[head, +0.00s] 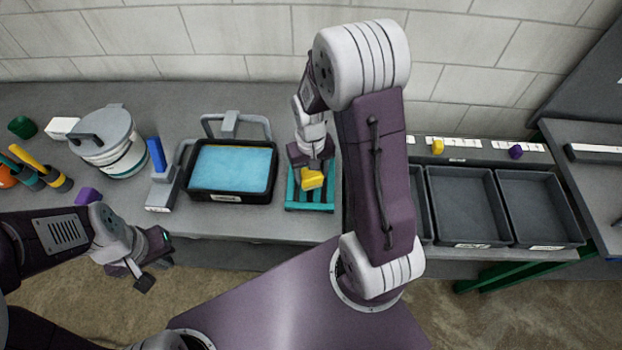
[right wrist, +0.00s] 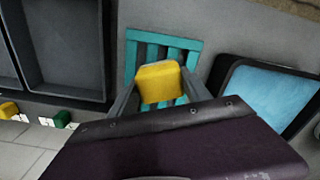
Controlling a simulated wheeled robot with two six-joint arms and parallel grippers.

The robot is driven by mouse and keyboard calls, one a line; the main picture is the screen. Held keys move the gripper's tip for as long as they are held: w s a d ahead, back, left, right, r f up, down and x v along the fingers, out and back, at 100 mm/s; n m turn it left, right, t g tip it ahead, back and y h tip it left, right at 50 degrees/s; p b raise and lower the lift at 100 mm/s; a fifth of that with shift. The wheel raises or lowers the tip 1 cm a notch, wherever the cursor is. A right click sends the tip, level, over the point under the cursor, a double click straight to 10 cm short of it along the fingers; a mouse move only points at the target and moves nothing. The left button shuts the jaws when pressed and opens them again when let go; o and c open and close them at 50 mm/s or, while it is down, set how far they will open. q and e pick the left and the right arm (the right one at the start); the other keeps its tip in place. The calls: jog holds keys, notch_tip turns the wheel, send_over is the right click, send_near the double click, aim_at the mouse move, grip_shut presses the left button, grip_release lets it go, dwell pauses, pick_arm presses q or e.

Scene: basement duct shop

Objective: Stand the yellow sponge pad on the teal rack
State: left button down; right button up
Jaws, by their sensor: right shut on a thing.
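The yellow sponge pad (head: 312,179) is at the teal rack (head: 310,207) in the middle of the table. My right gripper (right wrist: 160,88) is shut on the pad, with a finger on each side of it. In the right wrist view the pad (right wrist: 160,82) is in front of the rack's slats (right wrist: 150,50). I cannot tell whether the pad touches the rack. The gripper hides the pad's far part in the head view. My left gripper (head: 140,272) is at the lower left, in front of the table's front edge and away from the rack; its fingers are unclear.
A black tray (head: 228,198) with blue contents stands just left of the rack. Dark grey bins (head: 465,205) stand to the right. A blue-handled tool (head: 157,155), a lidded round pot (head: 108,140) and a purple block (head: 88,196) are further left.

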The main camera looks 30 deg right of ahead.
aim_at(311, 182)
jog(key=shift+w+a, duration=0.1)
jog(key=shift+w, duration=0.05)
jog(key=shift+a+f, duration=0.1)
jog(key=shift+f, duration=0.25)
jog(key=f, duration=0.2)
jog(key=shift+s+f, duration=0.25)
jog(key=shift+f, duration=0.15)
jog(key=shift+w+d+f, duration=0.15)
jog(key=shift+d+f, duration=0.05)
jog(key=shift+f, duration=0.1)
jog(key=shift+a, duration=0.1)
jog(key=shift+f, duration=0.15)
jog(key=o, duration=1.1)
jog(key=shift+o, duration=0.5)
